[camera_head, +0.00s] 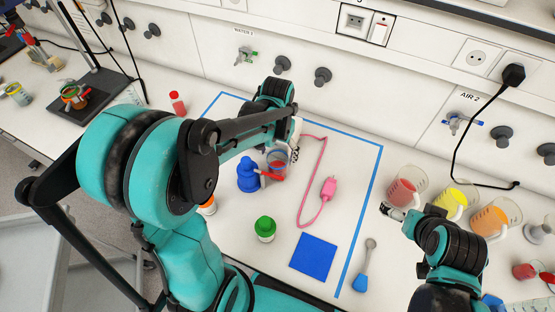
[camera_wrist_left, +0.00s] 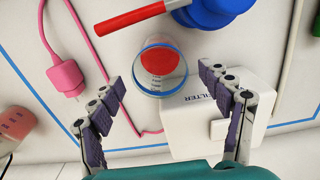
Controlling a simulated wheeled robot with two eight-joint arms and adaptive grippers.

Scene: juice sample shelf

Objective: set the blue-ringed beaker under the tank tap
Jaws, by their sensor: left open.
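A clear beaker with a blue ring (camera_wrist_left: 160,66) stands just beyond and between my left gripper's spread fingertips. Red shows inside it, and it has graduation marks. In the head view the beaker (camera_head: 278,158) stands on the mat by the blue bottle, partly covered by my left arm. My left gripper (camera_wrist_left: 159,77) is open and empty; the fingers look apart from the beaker. My right gripper (camera_head: 393,211) is by the red-filled beaker (camera_head: 404,188); its fingers are too small to read. I cannot make out a tank with a tap.
A white box lettered FILTER (camera_wrist_left: 190,125) sits close to the beaker. A blue bottle with a red spout (camera_head: 247,176), pink plug and cord (camera_head: 328,187), green-capped jar (camera_head: 265,228) and blue square (camera_head: 314,257) are nearby. Yellow (camera_head: 454,202) and orange (camera_head: 490,221) beakers stand right.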

